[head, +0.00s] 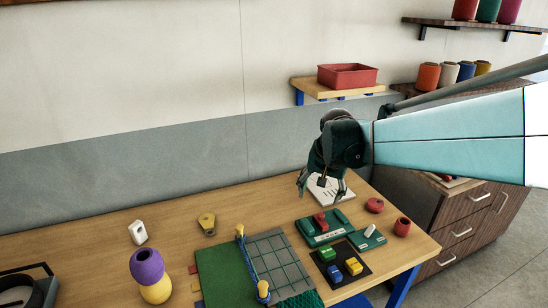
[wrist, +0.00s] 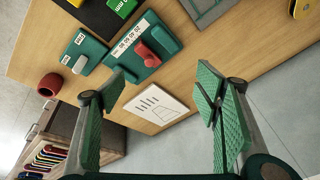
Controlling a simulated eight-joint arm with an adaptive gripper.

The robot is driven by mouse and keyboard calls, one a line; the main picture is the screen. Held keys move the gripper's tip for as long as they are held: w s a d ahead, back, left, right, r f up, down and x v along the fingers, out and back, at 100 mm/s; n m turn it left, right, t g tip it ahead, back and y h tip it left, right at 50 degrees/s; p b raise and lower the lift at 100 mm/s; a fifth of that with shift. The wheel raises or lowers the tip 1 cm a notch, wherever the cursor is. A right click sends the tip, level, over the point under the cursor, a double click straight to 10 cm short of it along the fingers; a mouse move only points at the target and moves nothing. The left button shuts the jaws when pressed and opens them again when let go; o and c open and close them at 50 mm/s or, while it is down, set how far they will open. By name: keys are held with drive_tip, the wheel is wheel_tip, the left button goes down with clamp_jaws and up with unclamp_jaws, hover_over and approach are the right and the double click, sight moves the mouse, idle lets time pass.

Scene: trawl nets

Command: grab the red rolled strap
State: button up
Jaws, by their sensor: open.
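My gripper (head: 321,190) is open and empty, held above the back part of the table near the white sheet. In the wrist view its two fingers (wrist: 165,82) are spread wide apart. Two red roll-like things stand at the table's right: a squat one (head: 375,205) and a taller one (head: 402,227) with a dark opening. One red roll (wrist: 50,84) shows at the left of the wrist view. A red piece (head: 320,222) also lies on a green labelled board, seen in the wrist view (wrist: 147,54). I cannot tell for sure which is the rolled strap.
A white sheet (head: 341,199) lies behind the green board (head: 311,238). A small green board (head: 366,239) holds a white piece. A black mat (head: 329,276) bears coloured blocks. Drawers (head: 470,215) adjoin right.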

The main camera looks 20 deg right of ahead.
drive_tip(key=w+d+f+m+g+p, duration=0.1)
drive_tip(key=w+d+f+m+p, duration=0.15)
drive_tip(key=d, duration=0.55)
drive_tip(key=w+d+f+m+g+p, duration=0.1)
drive_tip(key=w+d+m+p, duration=0.2)
drive_tip(key=d, duration=0.6)
drive_tip(key=m+g+y+p, duration=0.1)
drive_tip(key=m+p, duration=0.3)
hover_over(376, 203)
drive_tip(key=f, duration=0.8)
drive_tip(key=shift+w+a+f, duration=0.1)
drive_tip(key=shift+w+f, duration=0.15)
drive_tip(key=shift+s+d+f, duration=0.1)
drive_tip(key=shift+d+f, duration=0.15)
drive_tip(key=shift+d, duration=0.05)
drive_tip(key=shift+f, duration=1.3)
drive_tip(key=shift+a+f, duration=0.15)
drive_tip(key=shift+f, duration=2.45)
